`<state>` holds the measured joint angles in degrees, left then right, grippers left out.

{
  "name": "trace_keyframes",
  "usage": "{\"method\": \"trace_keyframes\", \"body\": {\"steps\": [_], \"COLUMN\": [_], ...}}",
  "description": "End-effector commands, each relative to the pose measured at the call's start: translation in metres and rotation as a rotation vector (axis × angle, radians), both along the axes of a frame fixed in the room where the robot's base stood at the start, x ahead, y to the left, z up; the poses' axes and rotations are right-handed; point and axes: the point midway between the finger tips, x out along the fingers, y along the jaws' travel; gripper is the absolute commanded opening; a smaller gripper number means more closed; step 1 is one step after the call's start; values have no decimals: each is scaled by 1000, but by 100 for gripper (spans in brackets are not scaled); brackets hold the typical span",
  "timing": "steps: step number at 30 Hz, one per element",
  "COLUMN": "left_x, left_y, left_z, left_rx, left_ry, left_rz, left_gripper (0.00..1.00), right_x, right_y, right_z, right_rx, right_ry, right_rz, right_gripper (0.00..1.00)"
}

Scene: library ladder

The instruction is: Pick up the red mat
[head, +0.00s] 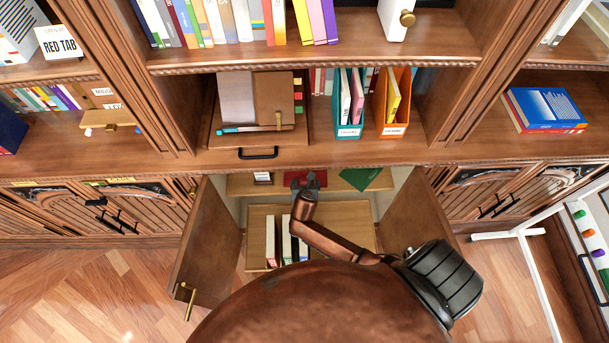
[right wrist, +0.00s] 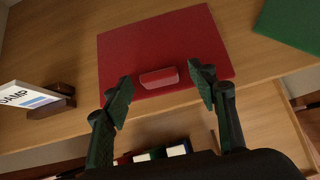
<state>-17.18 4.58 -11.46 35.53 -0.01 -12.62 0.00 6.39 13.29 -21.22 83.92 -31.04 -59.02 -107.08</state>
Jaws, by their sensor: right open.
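The red mat (right wrist: 165,55) lies flat on a wooden shelf inside the open lower cabinet. A small red raised block (right wrist: 159,77) sits at its near edge. In the head view the mat (head: 318,177) is mostly hidden behind my right gripper (head: 305,186). In the right wrist view my right gripper (right wrist: 160,90) is open, with one finger on each side of the red block and nothing held between them. I cannot tell whether the fingers touch the mat. My left gripper is in neither view.
A green mat (head: 360,178) lies to the right on the same shelf. A small sign on a stand (right wrist: 40,100) is at the left. Books (head: 287,240) stand on the lower shelf. Open cabinet doors (head: 210,245) flank the opening on both sides.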

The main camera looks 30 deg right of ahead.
Motion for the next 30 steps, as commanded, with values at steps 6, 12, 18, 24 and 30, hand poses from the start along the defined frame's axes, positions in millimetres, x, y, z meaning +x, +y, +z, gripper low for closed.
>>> {"method": "trace_keyframes", "body": {"steps": [6,12,18,24,30], "left_x": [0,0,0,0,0], "left_y": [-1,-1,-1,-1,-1], "left_z": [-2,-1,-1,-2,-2], "left_rx": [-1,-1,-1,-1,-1], "left_ry": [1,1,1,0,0], "left_rz": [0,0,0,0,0], "left_gripper": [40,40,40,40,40], "right_x": [3,3,3,3,3], "right_y": [-2,-2,-2,-2,-2], "right_z": [-2,-2,-2,-3,-2], "right_rx": [1,1,1,1,1], "right_ry": [-1,-1,-1,-1,-1], "right_rz": [0,0,0,0,0], "right_gripper": [53,42,28,14,8]}}
